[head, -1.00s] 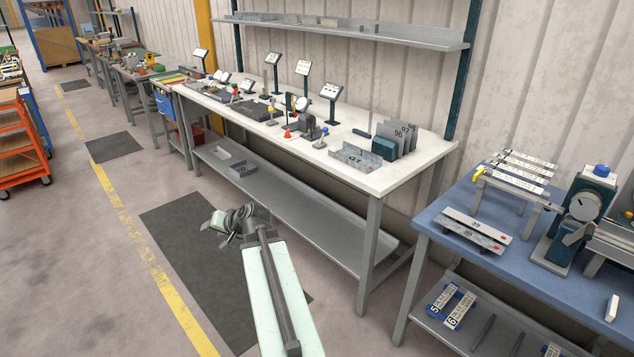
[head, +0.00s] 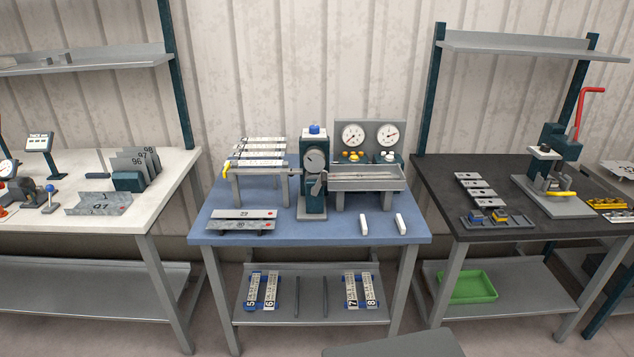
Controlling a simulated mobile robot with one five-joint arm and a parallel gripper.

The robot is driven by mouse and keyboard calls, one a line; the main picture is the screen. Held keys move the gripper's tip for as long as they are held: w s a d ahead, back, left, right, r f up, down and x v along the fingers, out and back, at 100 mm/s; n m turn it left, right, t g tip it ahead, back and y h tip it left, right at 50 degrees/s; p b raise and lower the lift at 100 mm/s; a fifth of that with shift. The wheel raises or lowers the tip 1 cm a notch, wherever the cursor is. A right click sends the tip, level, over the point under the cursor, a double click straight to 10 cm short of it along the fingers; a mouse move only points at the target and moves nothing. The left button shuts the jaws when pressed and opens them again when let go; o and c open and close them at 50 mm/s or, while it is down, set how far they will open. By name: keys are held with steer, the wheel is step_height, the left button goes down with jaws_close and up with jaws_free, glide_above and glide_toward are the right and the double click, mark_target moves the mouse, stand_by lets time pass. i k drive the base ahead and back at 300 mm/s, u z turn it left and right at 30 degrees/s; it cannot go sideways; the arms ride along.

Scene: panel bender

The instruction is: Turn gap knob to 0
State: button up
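A dark green upright machine (head: 313,186) with a blue cap (head: 314,129) stands in the middle of the blue-topped table. A round grey dial or knob (head: 316,160) is on its front, with a small grey lever (head: 318,184) below it. I cannot tell for sure whether this round part is the gap knob, and its markings are too small to read. My gripper is not in view.
The blue table (head: 375,226) carries numbered plates (head: 257,160) on a stand, two white gauges (head: 354,135) and a grey tray (head: 367,178). A white table (head: 172,190) is left, a black table (head: 440,185) with a red-handled press (head: 560,150) right.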

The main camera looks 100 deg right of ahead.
mark_target(314, 129)
steer(key=z, duration=3.25)
